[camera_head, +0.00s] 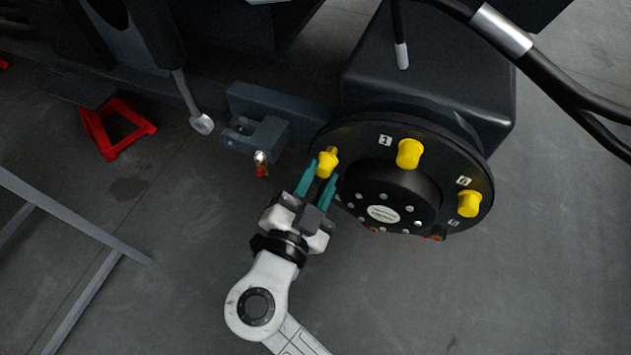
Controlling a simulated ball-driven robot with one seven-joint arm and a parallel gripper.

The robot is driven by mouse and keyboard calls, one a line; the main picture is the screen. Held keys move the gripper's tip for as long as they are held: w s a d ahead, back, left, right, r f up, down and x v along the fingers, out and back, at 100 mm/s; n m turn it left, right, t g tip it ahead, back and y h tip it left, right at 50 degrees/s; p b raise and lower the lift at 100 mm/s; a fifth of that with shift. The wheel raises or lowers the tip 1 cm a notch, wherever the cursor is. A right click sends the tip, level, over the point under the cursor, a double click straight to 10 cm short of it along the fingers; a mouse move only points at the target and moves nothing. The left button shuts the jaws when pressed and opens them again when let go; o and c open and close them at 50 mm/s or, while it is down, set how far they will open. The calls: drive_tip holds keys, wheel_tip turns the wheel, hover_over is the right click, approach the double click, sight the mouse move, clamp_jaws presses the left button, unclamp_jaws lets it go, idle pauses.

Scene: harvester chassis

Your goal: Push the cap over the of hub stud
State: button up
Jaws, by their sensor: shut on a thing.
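The hub (455,157) is a black round disc with a raised centre and a pale centre label, at the right of the middle. Yellow caps sit on it at the top (409,153) beside a label "1" and at the right (469,204) beside another label. My gripper (326,177), with teal fingers, is shut on a third yellow cap (327,163) at the hub's left edge. A small yellowish tip shows just above this cap. The stud there is mostly hidden, and I cannot tell how far the cap sits over it.
A dark chassis block (430,75) stands behind the hub. A grey bracket (255,134) and a small red-and-metal fitting (261,164) are left of my gripper. Black hoses (560,80) run at upper right. A red stand (118,128) is far left. Floor below the hub is clear.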

drive_tip(key=shift+b+x, duration=0.6)
drive_tip(key=shift+x, duration=0.4)
drive_tip(key=o, duration=0.9)
drive_tip(key=shift+s, duration=0.1)
drive_tip(key=shift+b+v, duration=0.75)
drive_tip(key=shift+v, duration=1.65)
drive_tip(key=shift+s, duration=0.15)
